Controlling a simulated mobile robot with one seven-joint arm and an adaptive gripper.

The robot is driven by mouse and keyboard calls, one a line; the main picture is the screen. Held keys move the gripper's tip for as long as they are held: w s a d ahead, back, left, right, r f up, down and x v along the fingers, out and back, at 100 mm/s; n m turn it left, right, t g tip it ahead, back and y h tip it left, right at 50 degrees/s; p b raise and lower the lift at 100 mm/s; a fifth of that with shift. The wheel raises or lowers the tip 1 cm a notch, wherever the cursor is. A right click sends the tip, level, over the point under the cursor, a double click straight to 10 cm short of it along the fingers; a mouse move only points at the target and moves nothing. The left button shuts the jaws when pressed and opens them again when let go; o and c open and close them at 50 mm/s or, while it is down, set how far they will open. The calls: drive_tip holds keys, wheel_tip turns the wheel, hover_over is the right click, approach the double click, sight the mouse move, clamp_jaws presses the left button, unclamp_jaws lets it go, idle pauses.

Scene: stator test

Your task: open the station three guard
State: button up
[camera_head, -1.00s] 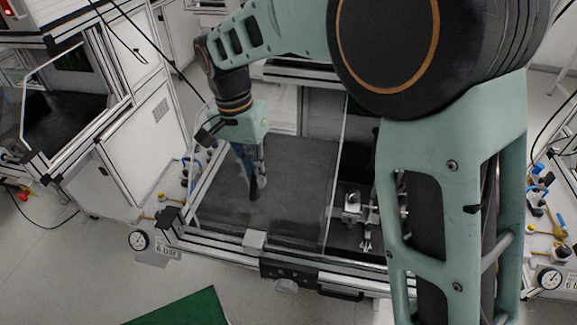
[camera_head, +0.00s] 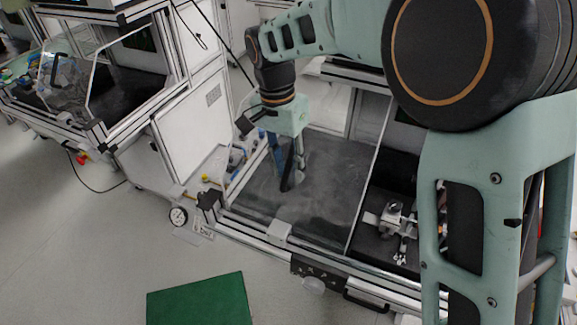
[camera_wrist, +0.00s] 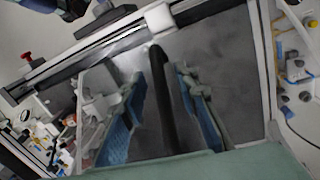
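The guard (camera_head: 330,190) is a clear panel in a metal frame over the station's dark bed, and it looks closed. Its black curved handle (camera_wrist: 160,95) rises between my fingers in the wrist view. My gripper (camera_head: 288,178) is over the left part of the guard, pointing down. In the wrist view my gripper (camera_wrist: 170,105) has its blue-padded fingers apart, one on each side of the handle, with gaps showing. Its contact with the handle cannot be made out. No readable label shows the station's number.
A metal fixture (camera_head: 395,217) sits right of the guard. A pressure gauge (camera_head: 178,216) stands at the station's front left corner. Another station (camera_head: 110,85) with a clear guard is at left. A green mat (camera_head: 200,302) lies on the open floor in front.

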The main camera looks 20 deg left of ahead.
wheel_tip(320, 180, up, 12)
drive_tip(key=a, duration=0.1)
drive_tip(key=shift+a, duration=0.25)
drive_tip(key=shift+w, duration=0.1)
idle(0.4)
